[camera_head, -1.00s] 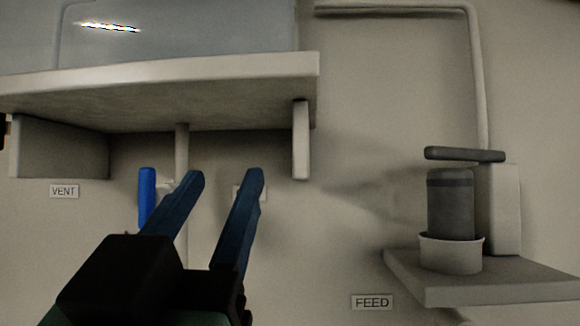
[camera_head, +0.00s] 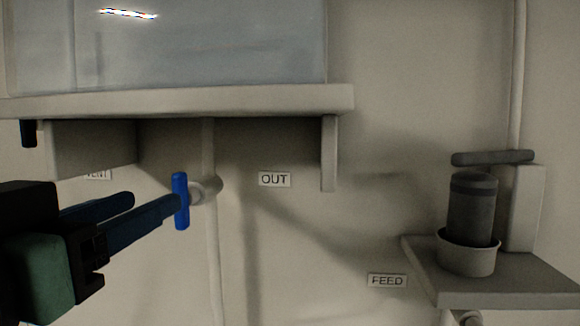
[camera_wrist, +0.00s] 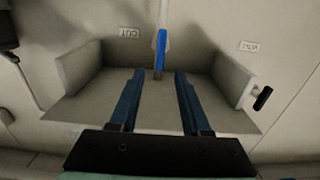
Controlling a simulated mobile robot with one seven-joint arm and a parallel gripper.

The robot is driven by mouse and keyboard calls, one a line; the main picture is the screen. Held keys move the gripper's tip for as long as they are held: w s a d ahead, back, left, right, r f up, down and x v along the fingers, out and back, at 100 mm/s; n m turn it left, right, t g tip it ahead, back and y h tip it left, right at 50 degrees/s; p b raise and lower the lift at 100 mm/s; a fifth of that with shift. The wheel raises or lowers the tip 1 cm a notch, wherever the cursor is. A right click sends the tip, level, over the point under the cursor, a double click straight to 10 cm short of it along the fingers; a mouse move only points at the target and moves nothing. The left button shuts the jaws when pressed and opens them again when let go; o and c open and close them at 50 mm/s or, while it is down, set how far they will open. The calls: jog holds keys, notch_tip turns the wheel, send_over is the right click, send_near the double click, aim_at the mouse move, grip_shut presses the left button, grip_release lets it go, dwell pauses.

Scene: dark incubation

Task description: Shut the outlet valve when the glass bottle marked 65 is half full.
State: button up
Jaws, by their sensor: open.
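The outlet valve's blue handle (camera_head: 181,201) stands upright on a pale stub on the wall pipe under the shelf, left of the OUT label (camera_head: 275,179). My gripper (camera_head: 155,201) is open, its two dark blue fingers pointing at the handle from the left. The nearer fingertip overlaps the handle in the head view; I cannot tell whether they touch. In the wrist view the handle (camera_wrist: 160,48) lies straight ahead, in line with the gap between the fingertips (camera_wrist: 159,73). No glass bottle marked 65 and no fill level shows in either view.
A shelf (camera_head: 200,101) with a pale translucent tank (camera_head: 200,45) overhangs the valve, with side brackets (camera_head: 329,155). A black handle (camera_head: 28,133) hangs at far left. A grey cylinder (camera_head: 472,210) stands in a cup (camera_head: 466,256) on the right shelf, near the FEED label (camera_head: 387,280).

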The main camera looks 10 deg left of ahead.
aim_at(176, 189)
jog(key=w+p, duration=0.3)
jog(key=w, duration=0.4)
jog(key=shift+w+d+r, duration=0.1)
jog(key=shift+w+r, duration=0.05)
jog(key=shift+w, duration=0.4)
grip_shut()
